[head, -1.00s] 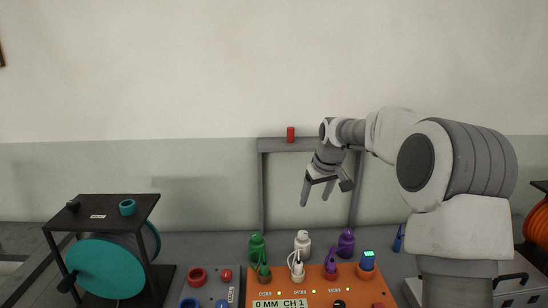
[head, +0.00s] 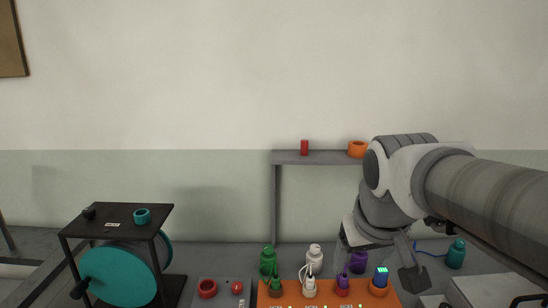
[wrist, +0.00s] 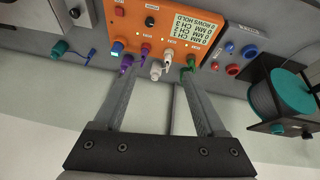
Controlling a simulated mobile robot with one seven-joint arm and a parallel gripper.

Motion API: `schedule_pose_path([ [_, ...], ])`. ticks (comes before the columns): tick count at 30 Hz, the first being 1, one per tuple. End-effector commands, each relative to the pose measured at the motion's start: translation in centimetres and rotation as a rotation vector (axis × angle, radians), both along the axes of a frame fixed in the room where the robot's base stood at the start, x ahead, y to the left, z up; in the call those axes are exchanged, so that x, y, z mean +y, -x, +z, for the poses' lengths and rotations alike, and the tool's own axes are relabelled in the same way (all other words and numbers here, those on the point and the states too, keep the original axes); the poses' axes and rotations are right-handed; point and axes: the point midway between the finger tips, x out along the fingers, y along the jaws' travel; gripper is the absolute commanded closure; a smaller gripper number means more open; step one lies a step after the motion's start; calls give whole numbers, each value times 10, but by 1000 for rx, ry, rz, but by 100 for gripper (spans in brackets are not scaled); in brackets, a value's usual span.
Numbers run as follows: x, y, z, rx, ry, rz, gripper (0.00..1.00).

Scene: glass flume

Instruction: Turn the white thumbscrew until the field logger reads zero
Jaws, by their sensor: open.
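The orange field logger (head: 268,292) stands at the bottom of the head view, its display out of frame. In the wrist view the logger (wrist: 182,12) appears upside down, and its display lines (wrist: 188,32) seem to begin with 0 MM. A white bottle-shaped piece (head: 314,257) stands behind it, and a white plug (head: 309,286) sits on its back edge. Both show in the wrist view; I cannot tell which is the thumbscrew. My gripper (wrist: 158,70) is open and empty, its fingers framing the white pieces from a distance. In the head view it is partly hidden by my arm.
Green (head: 267,262) and purple (head: 358,262) bottle-shaped pieces flank the white one. A grey shelf frame (head: 322,158) behind carries a red cylinder (head: 304,147) and an orange ring (head: 357,149). A teal reel (head: 118,275) stands left, and a teal bottle (head: 456,254) right.

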Motion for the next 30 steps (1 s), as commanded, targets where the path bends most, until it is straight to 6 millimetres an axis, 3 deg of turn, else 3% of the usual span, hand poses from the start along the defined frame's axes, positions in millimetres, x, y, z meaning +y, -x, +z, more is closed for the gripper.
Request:
schedule_pose_path([
  [1,0,17,-2,-10,-9,-12,26],
  [6,-2,62,-17,-29,-52,-52,26],
  [12,-2,95,-34,-41,-92,-78,26],
  [30,-2,103,-39,-42,-104,-86,26],
])
